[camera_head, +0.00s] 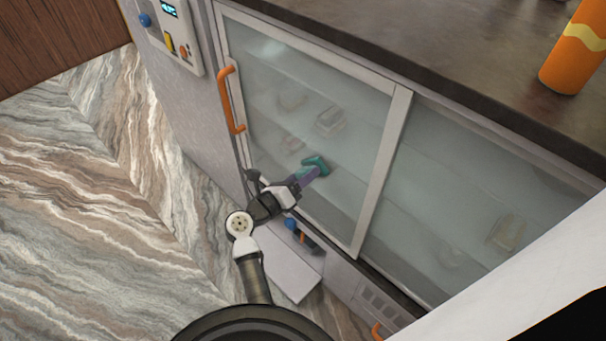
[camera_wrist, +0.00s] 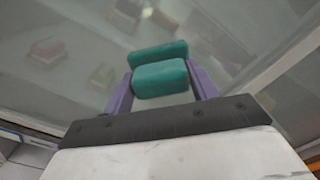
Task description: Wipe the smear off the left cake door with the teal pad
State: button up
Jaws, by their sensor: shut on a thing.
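My gripper (camera_head: 306,178) is shut on the teal pad (camera_head: 316,165), in front of the lower part of the left cake door (camera_head: 345,165). In the wrist view the teal pad (camera_wrist: 160,75) sits between the two purple fingers of my gripper (camera_wrist: 161,88). The pad is at or very near the glass; I cannot tell if it touches. The left door has a pale frame and an orange handle (camera_head: 230,100) on its left side. A pale whitish patch (camera_head: 268,48) shows near the top left of the glass; I cannot tell if it is the smear or a reflection.
A dark counter top (camera_head: 400,45) runs above the doors, with an orange bottle (camera_head: 574,55) on it. A control panel (camera_head: 168,32) is left of the door. A right glass panel (camera_head: 455,190) adjoins it. A pale flat ledge (camera_head: 285,270) stands low below. The marbled floor at left is clear.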

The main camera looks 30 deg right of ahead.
aim_at(317, 164)
jog(key=shift+v, duration=2.9)
jog(key=shift+a+p, duration=0.15)
jog(key=shift+p, duration=0.15)
jog(key=v, duration=0.2)
jog(key=shift+s+a+r, duration=0.1)
jog(key=shift+a, duration=0.25)
jog(key=shift+w+d+r+m+b, duration=0.15)
jog(key=shift+d+r+m+b, duration=0.4)
jog(key=shift+d+m+b, duration=0.6)
jog(key=shift+w+d+r+m+b, duration=0.1)
jog(key=shift+d+r+m+b, duration=0.45)
jog(key=shift+d+m, duration=1.05)
jog(key=shift+w+d+r+m+b, duration=0.15)
jog(key=shift+d+r+m+b, duration=0.35)
jog(key=shift+d+m+b, duration=0.9)
jog(key=shift+w+d+m+p, duration=0.3)
jog(key=shift+d+m+p, duration=0.1)
jog(key=shift+p, duration=0.15)
